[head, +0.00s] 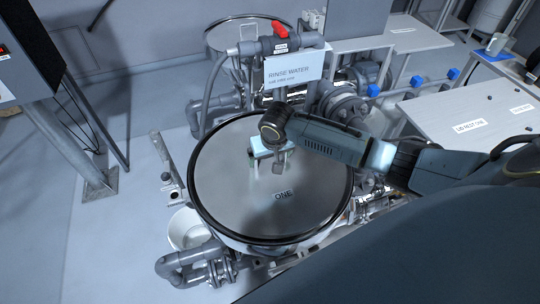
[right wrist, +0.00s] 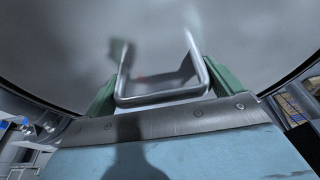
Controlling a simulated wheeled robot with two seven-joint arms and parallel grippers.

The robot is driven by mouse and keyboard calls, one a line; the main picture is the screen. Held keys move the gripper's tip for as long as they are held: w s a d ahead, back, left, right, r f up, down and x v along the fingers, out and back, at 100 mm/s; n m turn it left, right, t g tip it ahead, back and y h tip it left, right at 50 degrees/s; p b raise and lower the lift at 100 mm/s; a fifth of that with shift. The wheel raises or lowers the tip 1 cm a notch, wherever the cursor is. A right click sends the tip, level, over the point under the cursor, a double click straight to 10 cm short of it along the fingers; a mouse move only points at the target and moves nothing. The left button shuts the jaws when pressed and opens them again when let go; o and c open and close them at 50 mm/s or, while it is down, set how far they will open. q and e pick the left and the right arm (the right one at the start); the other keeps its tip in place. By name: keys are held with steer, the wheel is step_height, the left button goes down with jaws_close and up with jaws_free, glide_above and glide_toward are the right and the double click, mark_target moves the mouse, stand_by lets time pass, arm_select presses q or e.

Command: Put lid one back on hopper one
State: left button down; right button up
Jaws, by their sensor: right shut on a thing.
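Lid one (head: 240,195) is a round grey metal disc with a dark rim and a label reading ONE. It lies over the top of hopper one (head: 245,246), covering its mouth. I cannot tell whether it rests fully on the hopper rim or sits slightly above it. My right gripper (head: 277,172) is over the lid's middle, shut on the lid handle. In the right wrist view the handle (right wrist: 165,98) is a metal loop between the green finger pads, with the lid's grey surface (right wrist: 60,40) beyond. My left gripper is not in view.
A RINSE WATER sign (head: 293,72) and a red-handled valve (head: 280,28) stand just behind the lid. A white bucket (head: 188,230) is at the lower left. Pipes surround the hopper.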

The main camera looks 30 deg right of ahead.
steer(key=shift+w+f, duration=0.1)
steer(key=shift+f, duration=0.35)
stand_by(0.3)
